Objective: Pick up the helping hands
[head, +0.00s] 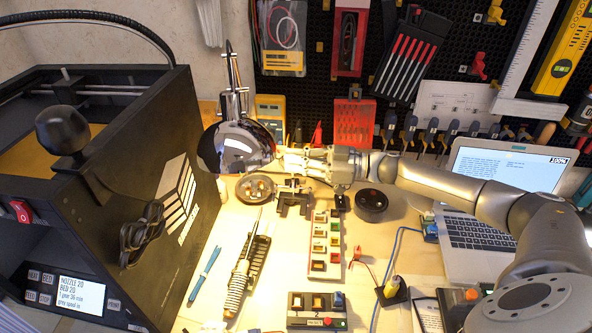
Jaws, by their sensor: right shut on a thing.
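My right gripper (284,158) reaches in from the right, over the middle of the bench. The fingertips are small here, and the exact grip point is hard to make out. My left gripper is not in view.
A black 3D printer (130,190) fills the left side. An open laptop (490,190) stands at the right under my arm. The pegboard (300,100) closes the back.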

